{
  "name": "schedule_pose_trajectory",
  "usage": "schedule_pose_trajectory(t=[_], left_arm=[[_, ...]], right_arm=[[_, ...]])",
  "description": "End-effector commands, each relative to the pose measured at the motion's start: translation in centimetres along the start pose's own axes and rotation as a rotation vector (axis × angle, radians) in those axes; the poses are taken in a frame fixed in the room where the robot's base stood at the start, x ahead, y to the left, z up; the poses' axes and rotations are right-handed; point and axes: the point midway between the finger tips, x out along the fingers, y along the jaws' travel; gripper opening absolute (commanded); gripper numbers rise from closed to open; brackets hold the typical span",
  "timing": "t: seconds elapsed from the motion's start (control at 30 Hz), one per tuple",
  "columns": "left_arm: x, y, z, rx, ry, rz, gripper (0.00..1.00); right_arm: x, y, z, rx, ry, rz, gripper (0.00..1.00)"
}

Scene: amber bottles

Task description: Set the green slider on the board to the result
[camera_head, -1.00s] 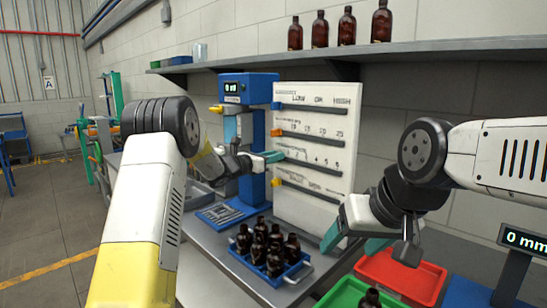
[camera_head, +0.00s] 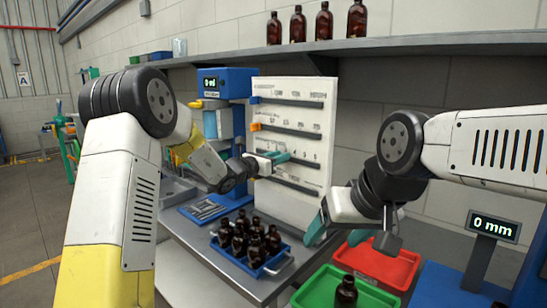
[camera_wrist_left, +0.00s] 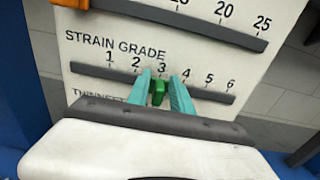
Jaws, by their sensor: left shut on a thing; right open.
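The white board (camera_head: 290,203) stands upright, with several slider rows. In the left wrist view, the green slider (camera_wrist_left: 157,93) sits on the "STRAIN GRADE" track (camera_wrist_left: 205,93), just below the 3 mark. The row runs from 1 to 6. My left gripper (camera_head: 281,157) is at this row, its teal fingers (camera_wrist_left: 161,82) shut on the green slider from both sides. The slider is hidden by the fingers in the head view. My right gripper (camera_head: 335,232) is open and empty, in front of the board's lower right.
An orange slider (camera_head: 255,127) is at the left of a higher row. A blue machine (camera_head: 224,82) with a small display is left of the board. A blue crate of amber bottles (camera_head: 268,268), a red tray (camera_head: 399,271) and a green tray (camera_head: 318,291) are in front.

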Motion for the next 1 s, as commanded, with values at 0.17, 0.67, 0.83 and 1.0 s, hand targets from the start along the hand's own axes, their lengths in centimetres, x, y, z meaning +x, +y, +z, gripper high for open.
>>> schedule_pose_trajectory(t=[0.17,0.67,0.83,1.0], left_arm=[[0.0,0.1,0.0,0.000,-0.001,0.001,0.35],[-3.5,0.2,0.0,-0.002,0.000,0.003,0.35],[-6.2,0.1,0.1,0.000,-0.001,0.002,0.35],[-7.7,0.1,0.0,0.000,-0.001,0.002,0.35]], right_arm=[[0.0,0.0,0.0,0.000,0.000,0.000,0.71],[0.0,0.0,0.0,0.000,0.000,0.000,0.71],[0.0,0.0,0.0,0.000,0.000,0.000,0.71],[0.0,0.0,0.0,0.000,0.000,0.000,0.71]])
